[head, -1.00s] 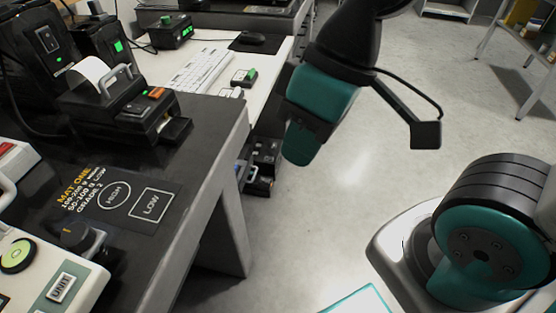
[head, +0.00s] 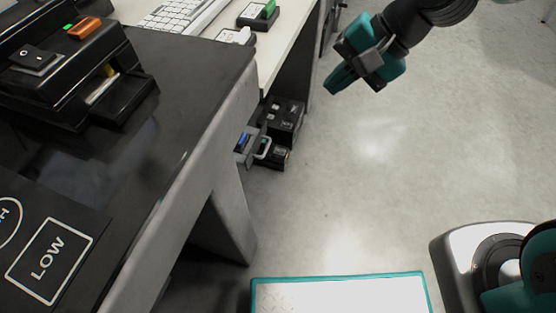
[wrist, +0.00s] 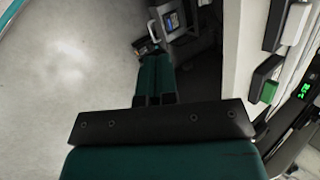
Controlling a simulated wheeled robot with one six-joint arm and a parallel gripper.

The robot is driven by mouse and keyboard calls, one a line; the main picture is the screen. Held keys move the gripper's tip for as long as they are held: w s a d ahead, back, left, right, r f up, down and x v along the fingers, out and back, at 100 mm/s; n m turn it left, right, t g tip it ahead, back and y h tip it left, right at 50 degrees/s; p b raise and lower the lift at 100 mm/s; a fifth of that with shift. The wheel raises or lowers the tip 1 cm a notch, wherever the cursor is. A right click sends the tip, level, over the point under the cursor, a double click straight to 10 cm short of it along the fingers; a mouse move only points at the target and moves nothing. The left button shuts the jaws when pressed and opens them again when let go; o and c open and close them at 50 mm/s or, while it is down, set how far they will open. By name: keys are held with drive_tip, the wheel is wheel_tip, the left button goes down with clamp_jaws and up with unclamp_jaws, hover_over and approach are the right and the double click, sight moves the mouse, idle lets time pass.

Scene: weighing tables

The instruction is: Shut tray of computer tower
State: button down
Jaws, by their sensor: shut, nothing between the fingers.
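The black computer tower (head: 284,122) stands on the floor under the white desk. Its grey tray (head: 247,157) sticks out of the front, with a pale looped handle (head: 263,149) and something blue in it. The dark table's edge hides part of the tray. The tray also shows in the wrist view (wrist: 166,22), beyond my fingers, with the blue item in it. My gripper (head: 331,88) is shut and empty, in the air above the floor, to the right of the tower and apart from it. In the wrist view my closed fingers (wrist: 153,62) point towards the tray.
The dark table (head: 200,75) with a printer-like device (head: 75,65) stands at left, its corner near the tray. The white desk (head: 285,40) holds a keyboard (head: 180,12) and a green-topped device (head: 258,14). Open floor lies right of the tower.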

drive_tip(key=w+f+m+t+y+b, duration=0.1)
drive_tip(key=w+f+m+b, duration=0.4)
drive_tip(key=f, duration=0.6)
drive_tip(key=w+d+f+m+t+b, duration=0.1)
drive_tip(key=w+f+m+b, duration=0.15)
drive_tip(key=f+m, duration=0.65)
drive_tip(key=w+f+m+t+y+b, duration=0.1)
drive_tip(key=w+f+m+b, duration=0.25)
drive_tip(key=f, duration=1.05)
drive_tip(key=w+a+f+b, duration=0.2)
drive_tip(key=a+f+b, duration=0.3)
drive_tip(key=a+b, duration=0.3)
drive_tip(key=shift+w+a+f, duration=0.15)
drive_tip(key=shift+w+a, duration=0.25)
drive_tip(key=shift+a, duration=1.05)
drive_tip(key=shift+n, duration=0.25)
